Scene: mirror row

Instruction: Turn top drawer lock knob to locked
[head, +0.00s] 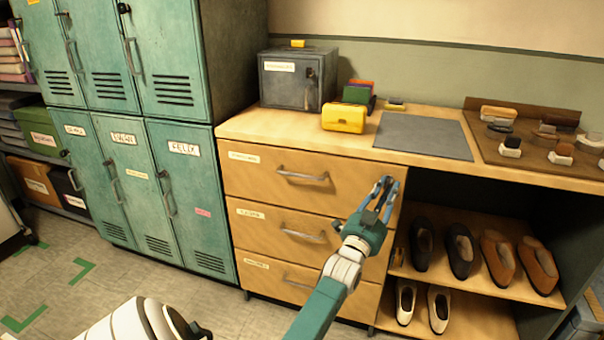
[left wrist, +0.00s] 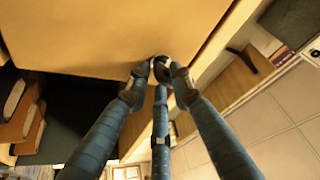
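The top drawer (head: 265,178) is the uppermost of three wooden drawers and is closed. Its lock knob (left wrist: 162,68) is a small dark and metallic round piece near the drawer front's right end. In the left wrist view it sits between the fingertips; in the head view my gripper hides it. My left gripper (head: 386,186) reaches up to the drawer front, right of the bar handle (head: 302,176). Its fingers close in on both sides of the knob and appear to touch it. Which way the knob is turned cannot be made out. My right gripper is not in view.
The worktop (head: 290,127) above holds a grey metal box (head: 290,88), a yellow case (head: 343,117), a grey mat (head: 424,135) and a brush board (head: 533,152). Shoes (head: 460,250) stand on open shelves to the right. Green lockers (head: 170,60) stand left.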

